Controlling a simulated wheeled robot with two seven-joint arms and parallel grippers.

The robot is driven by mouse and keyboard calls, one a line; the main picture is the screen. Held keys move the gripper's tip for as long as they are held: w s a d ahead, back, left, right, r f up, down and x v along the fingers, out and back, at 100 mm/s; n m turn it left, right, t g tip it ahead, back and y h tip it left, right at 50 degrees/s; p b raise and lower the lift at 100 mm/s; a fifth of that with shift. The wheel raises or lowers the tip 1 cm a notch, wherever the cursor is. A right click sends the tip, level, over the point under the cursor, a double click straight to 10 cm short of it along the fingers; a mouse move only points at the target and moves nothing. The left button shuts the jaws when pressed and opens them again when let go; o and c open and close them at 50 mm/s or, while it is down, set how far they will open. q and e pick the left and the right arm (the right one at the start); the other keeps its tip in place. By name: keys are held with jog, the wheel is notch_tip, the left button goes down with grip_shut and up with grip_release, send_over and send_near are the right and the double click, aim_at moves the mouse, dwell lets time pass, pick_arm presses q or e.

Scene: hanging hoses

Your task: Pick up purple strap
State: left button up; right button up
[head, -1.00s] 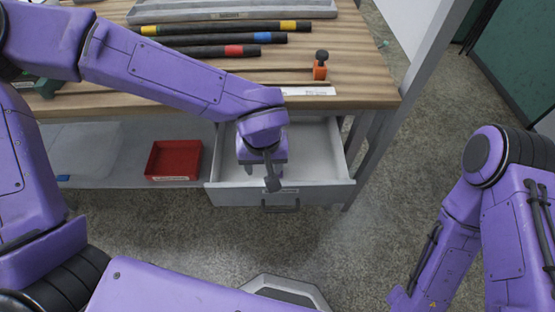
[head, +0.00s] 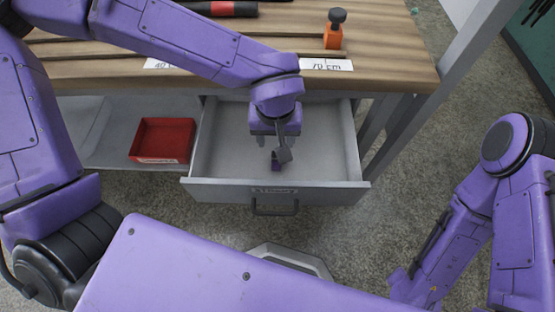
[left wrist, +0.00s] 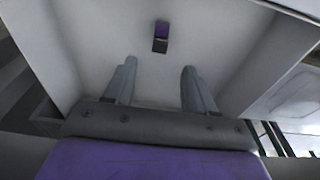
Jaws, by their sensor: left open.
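The purple strap (left wrist: 161,37) shows in the left wrist view as a small purple and dark piece on the floor of the open drawer. In the head view the strap (head: 275,163) is partly hidden behind my left gripper's fingers. My left gripper (head: 274,153) points down into the drawer (head: 225,150). In the left wrist view its two fingers (left wrist: 157,82) are apart with nothing between them, and the strap lies beyond the fingertips, not touching them. My right arm shows at the right of the head view, but its gripper is out of sight.
The drawer's front panel with its handle (head: 274,207) and its side walls surround my left gripper. The wooden workbench top (head: 390,60) is above and behind it. A red bin (head: 163,140) sits on the shelf to the left. An orange clamp-like item (head: 334,36) stands on the bench.

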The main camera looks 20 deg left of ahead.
aim_at(276, 159)
pick_arm(q)
jog(key=f+b, duration=0.2)
jog(key=f, duration=0.1)
jog(key=w+f+b, duration=0.1)
jog(key=f+b, duration=0.1)
jog(key=f, duration=0.2)
jog(key=f+b, duration=0.1)
jog(key=f, duration=0.3)
jog(key=shift+w+a+f+b, duration=0.2)
jog(key=shift+w+a+b, duration=0.1)
jog(key=shift+b, duration=0.1)
jog(key=shift+r, duration=0.1)
jog(key=shift+c, duration=0.9)
grip_shut()
